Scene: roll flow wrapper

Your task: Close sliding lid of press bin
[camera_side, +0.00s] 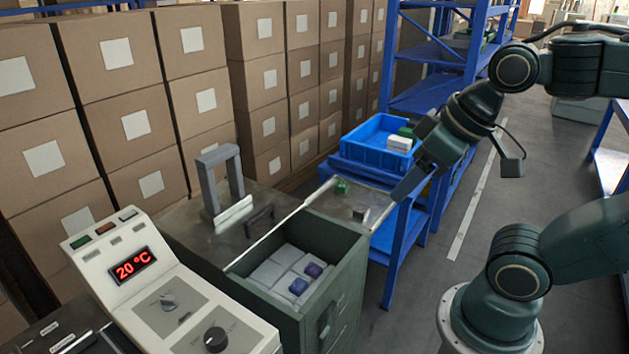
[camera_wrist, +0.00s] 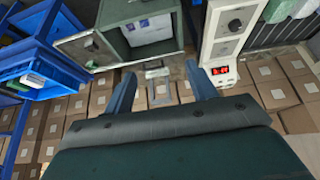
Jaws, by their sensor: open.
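The press bin (camera_side: 345,262) is a dark green box with an open top. Inside lie pale grey packs and two small purple blocks. Its sliding lid (camera_side: 340,206) is a grey panel drawn back on pale rails, clear of the opening, towards the blue rack. My gripper (camera_side: 398,192) appears close to the lid's right edge in the side view; contact cannot be told. In the wrist view, my gripper (camera_wrist: 160,71) has its fingers apart with nothing held between them. The lid (camera_wrist: 72,47) lies left of the bin (camera_wrist: 118,12) there, with a dark knob on it.
A control panel (camera_side: 185,308) reading 20 °C stands beside the bin. A grey arch (camera_side: 233,178) rises from the worktop behind it. A blue tray (camera_side: 368,145) sits on the blue rack near my gripper. Stacked cartons (camera_side: 120,110) line the back; open floor lies right.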

